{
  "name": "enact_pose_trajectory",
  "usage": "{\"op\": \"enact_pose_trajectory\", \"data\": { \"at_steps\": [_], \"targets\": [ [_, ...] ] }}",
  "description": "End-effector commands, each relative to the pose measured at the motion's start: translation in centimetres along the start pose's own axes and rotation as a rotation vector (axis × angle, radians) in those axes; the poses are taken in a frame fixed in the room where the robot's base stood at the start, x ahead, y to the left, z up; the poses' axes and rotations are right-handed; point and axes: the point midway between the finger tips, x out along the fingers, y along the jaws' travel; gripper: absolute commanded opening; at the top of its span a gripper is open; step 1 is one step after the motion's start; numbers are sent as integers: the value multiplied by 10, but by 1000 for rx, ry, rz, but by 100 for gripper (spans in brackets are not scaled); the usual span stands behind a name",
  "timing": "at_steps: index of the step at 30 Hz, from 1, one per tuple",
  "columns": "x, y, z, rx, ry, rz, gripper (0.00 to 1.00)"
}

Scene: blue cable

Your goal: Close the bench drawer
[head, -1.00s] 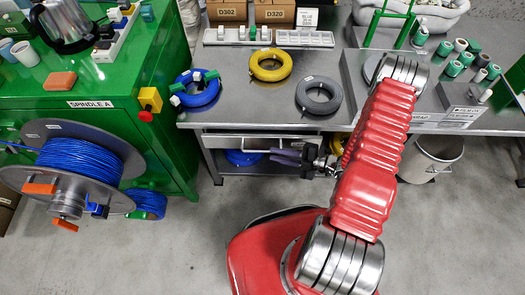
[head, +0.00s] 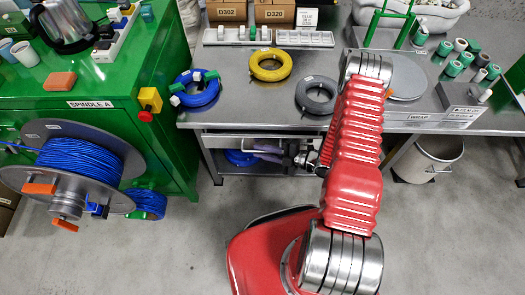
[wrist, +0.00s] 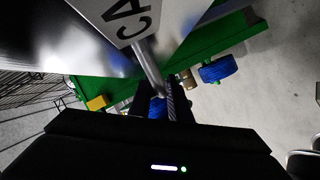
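The bench drawer (head: 226,141) is under the left part of the steel bench top in the head view. How far it stands out is hard to tell. My gripper (head: 256,153) points left at the drawer front, with its purple-grey fingers just below and in front of it. In the wrist view a metal bar (wrist: 148,67), apparently the drawer handle, runs from a white label down to my dark fingers (wrist: 158,106). Some blue shows in a narrow gap between them. Whether they press on the bar is unclear.
The bench top (head: 235,112) carries blue (head: 197,97), yellow (head: 270,72) and grey (head: 316,101) cable coils. A green cabinet (head: 160,170) and a large blue cable spool (head: 75,160) stand left. A bin (head: 425,165) stands right. The floor before the drawer is clear.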

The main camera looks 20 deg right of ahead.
Motion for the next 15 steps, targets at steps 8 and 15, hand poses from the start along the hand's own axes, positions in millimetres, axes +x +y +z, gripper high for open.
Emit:
{"op": "enact_pose_trajectory", "data": {
  "at_steps": [8, 15],
  "targets": [
    [0, 0, 0, 0, 0, -1, 0],
    [0, -1, 0, 1, -1, -2, 0]
  ]
}}
